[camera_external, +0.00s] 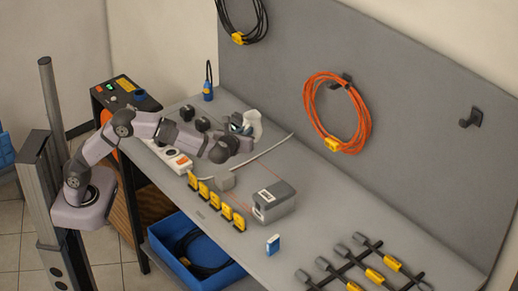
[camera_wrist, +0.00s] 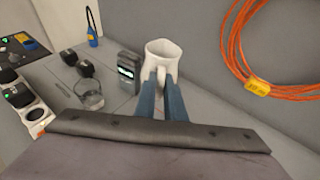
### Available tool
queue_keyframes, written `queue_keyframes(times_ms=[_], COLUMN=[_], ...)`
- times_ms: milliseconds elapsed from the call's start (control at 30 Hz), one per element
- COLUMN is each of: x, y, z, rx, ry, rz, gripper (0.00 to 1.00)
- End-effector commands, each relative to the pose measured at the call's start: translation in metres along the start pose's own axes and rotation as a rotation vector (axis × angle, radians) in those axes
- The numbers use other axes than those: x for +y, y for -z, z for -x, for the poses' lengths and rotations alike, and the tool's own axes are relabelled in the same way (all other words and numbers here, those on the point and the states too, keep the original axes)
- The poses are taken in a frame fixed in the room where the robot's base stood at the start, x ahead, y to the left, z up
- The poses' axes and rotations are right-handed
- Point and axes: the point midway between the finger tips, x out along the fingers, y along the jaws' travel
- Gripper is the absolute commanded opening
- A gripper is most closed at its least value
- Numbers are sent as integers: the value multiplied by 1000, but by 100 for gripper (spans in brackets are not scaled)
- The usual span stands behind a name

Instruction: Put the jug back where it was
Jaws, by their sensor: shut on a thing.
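The jug (camera_wrist: 162,52) is white, with an open top and a handle facing my gripper. In the wrist view it stands out beyond the two blue fingers of my gripper (camera_wrist: 163,84), which are shut on its handle. In the external view the white jug (camera_external: 252,122) shows at the far side of the bench, by the grey back panel, partly hidden by my gripper (camera_external: 241,131). I cannot tell whether its base touches the bench top.
A dark handheld device (camera_wrist: 129,70) and a clear glass (camera_wrist: 89,95) stand left of the jug. An orange cable (camera_external: 364,116) hangs on the panel.

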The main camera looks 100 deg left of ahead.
Motion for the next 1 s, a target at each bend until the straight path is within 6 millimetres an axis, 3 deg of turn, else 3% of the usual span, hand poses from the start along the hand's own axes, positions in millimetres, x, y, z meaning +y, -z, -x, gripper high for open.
queue_keyframes(times_ms=[367, 700, 1000], x=[-36, -35, -35], y=[-21, 16, 28], z=[-23, -35, -39], rx=[-4, -1, -2], ry=[160, 154, 154], rz=[-56, -59, -58], gripper=[0, 0, 0])
